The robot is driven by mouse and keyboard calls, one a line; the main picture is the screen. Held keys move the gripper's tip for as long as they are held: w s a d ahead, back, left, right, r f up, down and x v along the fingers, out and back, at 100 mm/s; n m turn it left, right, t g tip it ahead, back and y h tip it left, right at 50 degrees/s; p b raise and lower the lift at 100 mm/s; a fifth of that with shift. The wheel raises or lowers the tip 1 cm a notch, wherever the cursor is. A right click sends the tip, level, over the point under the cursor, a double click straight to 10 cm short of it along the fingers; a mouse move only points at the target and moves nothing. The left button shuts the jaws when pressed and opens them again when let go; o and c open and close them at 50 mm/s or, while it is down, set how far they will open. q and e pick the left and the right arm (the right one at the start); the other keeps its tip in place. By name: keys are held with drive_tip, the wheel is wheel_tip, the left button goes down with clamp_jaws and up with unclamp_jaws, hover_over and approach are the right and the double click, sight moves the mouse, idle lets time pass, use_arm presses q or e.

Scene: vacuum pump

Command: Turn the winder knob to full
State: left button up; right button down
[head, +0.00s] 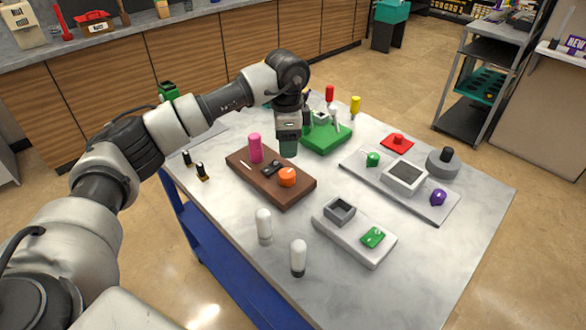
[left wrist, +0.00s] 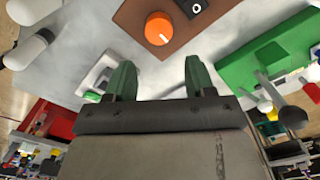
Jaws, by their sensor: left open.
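An orange round knob (head: 287,177) with a pale pointer line sits on the brown board (head: 264,186). The same knob shows in the left wrist view (left wrist: 159,28), ahead of the fingers. I see no readable label that names it as the winder. A black switch (head: 272,167) and a pink cylinder (head: 255,148) are on the same board. My left gripper (head: 288,151) points down above the board's far side, beyond the knob. In the left wrist view its two green fingers (left wrist: 159,72) are apart with nothing between them. My right gripper is not in view.
A green block (head: 327,138) with upright tools stands close behind my left gripper. A grey plate (head: 427,204) with green and purple knobs lies to the right. Two white-topped cylinders (head: 264,226) (head: 298,258) stand at the front. The table's right front area is clear.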

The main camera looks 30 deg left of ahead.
use_arm(q)
drive_tip(key=p, duration=0.1)
hover_over(287, 172)
drive_tip(key=f, duration=0.4)
drive_tip(key=shift+s+f, duration=0.2)
drive_tip(key=shift+f, duration=0.2)
wheel_tip(287, 172, down, 4)
drive_tip(key=shift+w+p, duration=0.15)
drive_tip(key=shift+p, duration=0.15)
drive_tip(key=shift+f, duration=0.65)
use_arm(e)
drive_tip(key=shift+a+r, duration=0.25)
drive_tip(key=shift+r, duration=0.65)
use_arm(q)
drive_tip(key=c, duration=0.6)
drive_tip(key=shift+c, duration=0.2)
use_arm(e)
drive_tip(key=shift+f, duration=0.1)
